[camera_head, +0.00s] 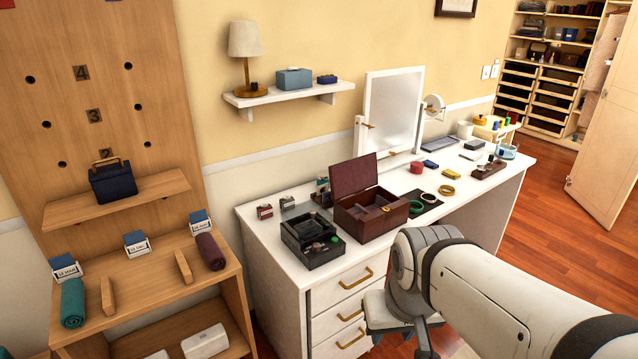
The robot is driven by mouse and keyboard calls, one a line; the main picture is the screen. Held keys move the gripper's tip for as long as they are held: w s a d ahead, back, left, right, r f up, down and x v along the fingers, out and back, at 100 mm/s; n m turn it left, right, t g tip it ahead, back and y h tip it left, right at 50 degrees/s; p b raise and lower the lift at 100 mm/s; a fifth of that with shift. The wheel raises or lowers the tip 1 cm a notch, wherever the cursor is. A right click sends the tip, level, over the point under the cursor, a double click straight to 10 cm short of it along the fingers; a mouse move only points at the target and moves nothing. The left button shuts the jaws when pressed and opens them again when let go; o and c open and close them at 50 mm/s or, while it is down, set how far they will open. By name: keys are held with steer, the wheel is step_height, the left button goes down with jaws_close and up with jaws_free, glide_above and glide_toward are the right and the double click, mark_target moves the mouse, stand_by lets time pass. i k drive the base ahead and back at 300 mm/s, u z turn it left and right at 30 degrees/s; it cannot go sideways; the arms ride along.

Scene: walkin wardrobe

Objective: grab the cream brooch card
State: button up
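I cannot make out a cream brooch card for certain in this view. Two small pale-and-dark items stand at the left end of the white dressing table (262,228), one with red on it (265,211) and one greyish (287,203); they are too small to identify. A black tray box (312,262) with small items and an open dark-red jewellery box (372,222) stand beside them. My arm reaches in from the lower right and bends down past the table's front; my gripper is not visible.
A mirror (392,110) stands at the table's back. Bracelets, a red round box (416,167) and a dark tray lie further right. A wooden shelf unit (150,262) with rolled cloths stands left. A wall shelf (290,94) holds a lamp. Wooden floor is open at right.

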mark_target(323, 189)
steer(key=u, duration=0.05)
steer(key=i, duration=0.95)
steer(key=z, duration=1)
